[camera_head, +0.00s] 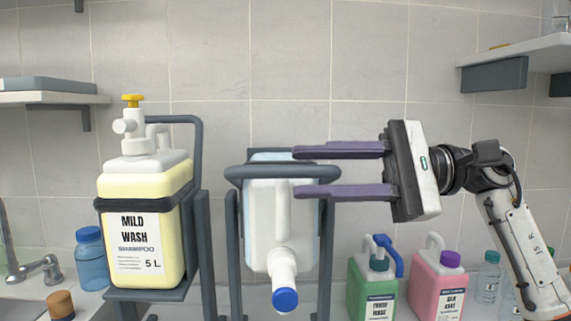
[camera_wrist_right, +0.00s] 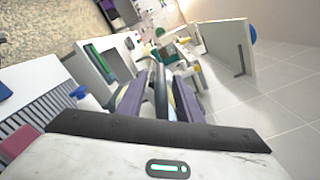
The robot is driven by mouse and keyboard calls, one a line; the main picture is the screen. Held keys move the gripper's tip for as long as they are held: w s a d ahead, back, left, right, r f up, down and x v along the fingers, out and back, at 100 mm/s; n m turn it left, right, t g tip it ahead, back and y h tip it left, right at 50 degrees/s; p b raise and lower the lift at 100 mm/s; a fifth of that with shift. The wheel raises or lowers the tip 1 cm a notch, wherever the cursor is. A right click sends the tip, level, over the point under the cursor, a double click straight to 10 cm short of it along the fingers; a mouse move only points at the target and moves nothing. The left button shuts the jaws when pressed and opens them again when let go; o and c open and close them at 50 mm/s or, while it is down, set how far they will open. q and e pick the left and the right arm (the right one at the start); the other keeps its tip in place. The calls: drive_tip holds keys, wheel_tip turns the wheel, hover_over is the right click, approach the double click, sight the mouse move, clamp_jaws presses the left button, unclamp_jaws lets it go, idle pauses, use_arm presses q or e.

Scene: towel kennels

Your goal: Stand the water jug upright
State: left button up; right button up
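The water jug (camera_head: 268,221) is a pale, translucent container tipped neck-down in a dark tilting stand (camera_head: 233,262). Its blue cap (camera_head: 285,299) points down toward the front. A dark rounded bar (camera_head: 250,173) of the stand crosses the jug's upper end. My right gripper (camera_head: 305,172) reaches in from the right with its two purple fingers apart, one above the bar and one below it. Small gaps show between the fingers and the bar. In the right wrist view the fingers (camera_wrist_right: 158,98) also lie either side of the dark bar. My left gripper is not in view.
A yellow shampoo jug (camera_head: 145,215) stands upright in a similar stand at left. Green (camera_head: 366,290) and pink (camera_head: 432,285) bottles stand at lower right, below my right arm. A shelf (camera_head: 520,58) juts out at upper right. The tiled wall is behind.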

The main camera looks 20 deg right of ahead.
sight(251, 173)
drive_tip(key=shift+x, duration=2.1)
drive_tip(key=shift+w, duration=0.1)
clamp_jaws()
